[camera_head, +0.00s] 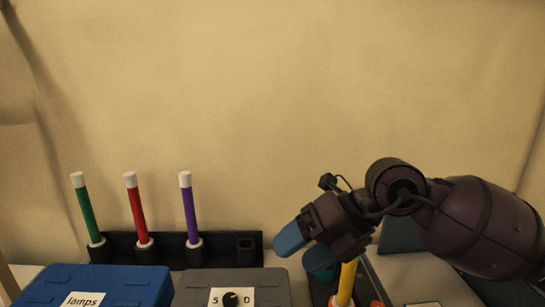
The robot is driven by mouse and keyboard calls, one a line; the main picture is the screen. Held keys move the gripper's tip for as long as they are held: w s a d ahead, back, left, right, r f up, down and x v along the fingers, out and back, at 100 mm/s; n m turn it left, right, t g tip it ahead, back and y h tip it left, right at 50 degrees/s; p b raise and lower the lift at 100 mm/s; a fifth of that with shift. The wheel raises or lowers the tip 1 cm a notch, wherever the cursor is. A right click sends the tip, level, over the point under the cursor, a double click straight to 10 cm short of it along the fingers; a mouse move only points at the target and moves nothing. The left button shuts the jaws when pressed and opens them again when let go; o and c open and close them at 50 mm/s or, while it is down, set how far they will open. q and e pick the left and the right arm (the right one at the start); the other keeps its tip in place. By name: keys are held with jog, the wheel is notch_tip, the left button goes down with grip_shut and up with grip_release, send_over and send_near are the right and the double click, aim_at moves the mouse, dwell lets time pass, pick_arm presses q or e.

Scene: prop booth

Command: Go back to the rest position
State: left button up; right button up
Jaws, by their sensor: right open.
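My right gripper (303,252) comes in from the right with its blue-tipped fingers pointing left and down. It is open, and I see nothing between its fingers. Its body hides part of what stands behind and below it. A yellow stick (347,281) stands upright just below the gripper, its top hidden by it; I cannot tell whether they touch. My left gripper is not in view.
A black rack (219,257) at the back holds a green stick (87,211), a red stick (137,211) and a purple stick (190,212); its rightmost socket is empty. A blue "lamps" box (125,285) and a grey dial box (268,281) stand in front.

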jog(key=s+a+r+m+t+y, duration=0.1)
jog(key=s+a+r+m+y, duration=0.25)
jog(key=y, duration=0.75)
jog(key=w+d+f+m+t+h, duration=0.25)
jog(key=d+m+t+h, duration=0.3)
jog(key=m+t, duration=0.5)
jog(key=w+d+f+m+t+h, duration=0.1)
jog(key=w+d+m+t+h, duration=0.25)
jog(key=d+m+t, duration=0.65)
jog(key=s+d+f+m+g+h, duration=0.25)
jog(key=d+f+m+h, duration=0.25)
jog(key=f+m+h, duration=0.55)
jog(key=s+d+f+m+g+h, duration=0.45)
jog(key=s+f+g, duration=0.25)
jog(key=f, duration=0.4)
jog(key=s+d+f+g+y, duration=0.1)
jog(key=s+f+g, duration=0.4)
jog(key=s, duration=0.3)
jog(key=s+f+g+y, duration=0.2)
jog(key=s+f+g, duration=0.25)
jog(key=s, duration=0.35)
jog(key=w+f+t, duration=0.7)
jog(key=f+t, duration=0.1)
jog(key=f, duration=0.2)
jog(key=shift+d+f+t, duration=0.15)
jog(key=shift+f+t, duration=0.15)
jog(key=shift+t, duration=0.05)
